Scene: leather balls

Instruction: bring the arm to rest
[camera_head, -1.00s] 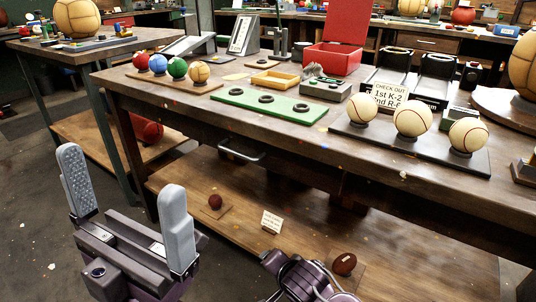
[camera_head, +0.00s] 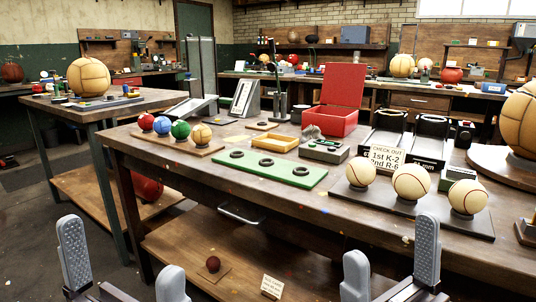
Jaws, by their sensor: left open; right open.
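My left gripper (camera_head: 122,262) is at the lower left, in front of the workbench (camera_head: 330,210). Its two grey fingers stand wide apart with nothing between them. My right gripper (camera_head: 391,262) is at the bottom right of centre, in front of the bench's near edge. Its two grey fingers are also apart and empty. The lower parts of both grippers are cut off by the bottom edge of the picture. Neither gripper visibly holds any of the balls.
Three white stitched balls (camera_head: 411,181) sit on a dark board at the bench's right. A green board with rings (camera_head: 270,169), small coloured balls (camera_head: 180,130) and an open red box (camera_head: 335,116) stand further left. A lower shelf (camera_head: 200,250) holds a small dark ball (camera_head: 213,264).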

